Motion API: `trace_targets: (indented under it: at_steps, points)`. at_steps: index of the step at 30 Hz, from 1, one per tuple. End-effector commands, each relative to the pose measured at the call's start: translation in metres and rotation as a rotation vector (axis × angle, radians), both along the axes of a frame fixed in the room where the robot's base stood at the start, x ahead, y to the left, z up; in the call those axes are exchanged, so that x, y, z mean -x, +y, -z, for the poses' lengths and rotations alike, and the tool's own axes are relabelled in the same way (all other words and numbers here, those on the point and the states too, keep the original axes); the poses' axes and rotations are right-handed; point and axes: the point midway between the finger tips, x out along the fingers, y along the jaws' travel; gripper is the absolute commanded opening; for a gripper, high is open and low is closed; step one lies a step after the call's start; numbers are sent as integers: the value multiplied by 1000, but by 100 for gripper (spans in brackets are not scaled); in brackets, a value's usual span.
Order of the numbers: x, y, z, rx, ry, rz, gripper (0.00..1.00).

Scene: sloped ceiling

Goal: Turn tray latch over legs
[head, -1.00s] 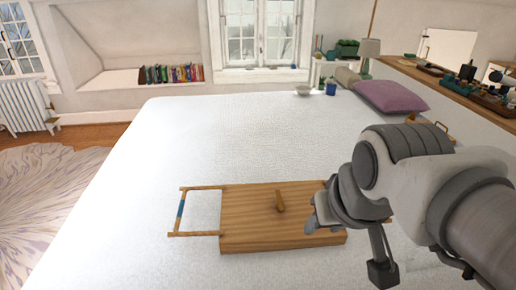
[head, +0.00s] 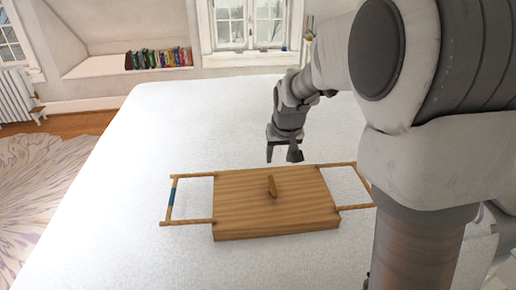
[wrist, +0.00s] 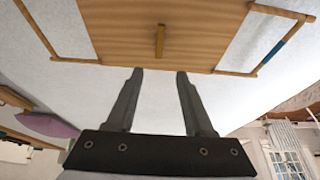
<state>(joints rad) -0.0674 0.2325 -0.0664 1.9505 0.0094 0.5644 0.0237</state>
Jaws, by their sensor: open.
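The wooden tray (head: 240,212) lies on the white bed, upside down, with a folding leg frame spread flat at each side. The left leg frame (head: 167,221) has a blue band on its outer bar. The right leg frame (head: 346,208) is partly hidden by my arm. The small wooden latch (head: 272,187) sits near the middle of the tray's upper face; the wrist view also shows it (wrist: 160,41). My gripper (head: 284,156) is open and empty, above the bed at the tray's far edge. In the wrist view its fingers (wrist: 158,72) point toward the tray and latch, apart from both.
The white bed (head: 150,130) has free room around the tray. Books (head: 160,58) line the window ledge beyond. A radiator (head: 15,92) and a patterned rug (head: 45,180) are at the left. A purple pillow (wrist: 48,125) shows in the wrist view.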

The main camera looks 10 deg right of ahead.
Motion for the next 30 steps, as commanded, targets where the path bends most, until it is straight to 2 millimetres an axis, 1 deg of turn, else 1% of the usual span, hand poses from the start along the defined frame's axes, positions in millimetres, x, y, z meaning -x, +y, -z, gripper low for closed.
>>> trace_targets:
  at_steps: [5,8,24,27,30]
  points:
    - [-7,0,11,2,4,1,52]
    - [-11,0,23,2,5,1,52]
    - [-54,-2,127,2,5,1,52]
    - [-60,-2,143,2,5,1,52]
    - [-66,-2,154,2,3,1,52]
